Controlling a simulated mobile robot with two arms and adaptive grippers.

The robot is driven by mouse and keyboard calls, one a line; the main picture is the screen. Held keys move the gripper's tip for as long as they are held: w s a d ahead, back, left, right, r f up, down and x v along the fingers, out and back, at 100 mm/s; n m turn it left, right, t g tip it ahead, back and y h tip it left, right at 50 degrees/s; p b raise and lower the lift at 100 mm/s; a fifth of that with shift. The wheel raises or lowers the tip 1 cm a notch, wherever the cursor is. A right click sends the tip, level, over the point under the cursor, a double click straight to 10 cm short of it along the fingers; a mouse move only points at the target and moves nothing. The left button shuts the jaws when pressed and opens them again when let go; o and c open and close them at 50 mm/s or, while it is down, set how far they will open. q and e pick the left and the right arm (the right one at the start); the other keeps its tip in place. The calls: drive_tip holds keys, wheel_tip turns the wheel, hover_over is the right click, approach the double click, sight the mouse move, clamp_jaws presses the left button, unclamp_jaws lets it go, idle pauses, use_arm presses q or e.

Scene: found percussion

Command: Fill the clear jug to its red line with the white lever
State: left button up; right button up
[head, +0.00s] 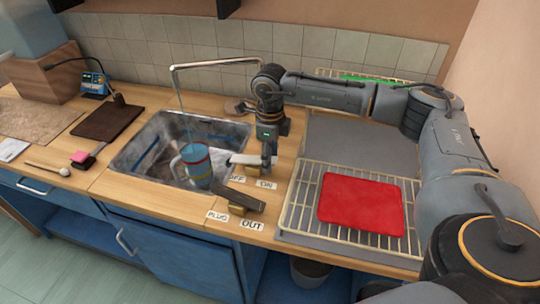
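The clear jug (197,172) stands upright in the sink under the faucet, handle to the left. It looks bluish, with a red band near its rim; the exact water level is too small to tell. The white lever (243,159) lies at the sink's right edge, above the OFF and ON labels. My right gripper (268,160) points down at the lever's right end, close to or touching it. Whether its fingers are open or shut is unclear. My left gripper is out of view.
The metal sink (128,155) is set in a wooden counter. A dark lever (240,199) by the PLUG and OUT labels lies just in front. A red board (361,204) rests on the wire rack (296,212) at right. A dark mat (107,121) lies left of the sink.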

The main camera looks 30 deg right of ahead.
clamp_jaws()
drive_tip(key=shift+w+a+r, duration=0.1)
drive_tip(key=shift+a+r, duration=0.05)
drive_tip(key=shift+r, duration=0.1)
drive_tip(key=shift+w+r+g+h+p, duration=0.1)
drive_tip(key=shift+w+g+h+p, duration=0.05)
drive_tip(key=shift+g+h+p, duration=0.35)
drive_tip(key=shift+o, duration=1.3)
unclamp_jaws()
wheel_tip(320, 180, up, 12)
drive_tip(key=w+a, duration=0.1)
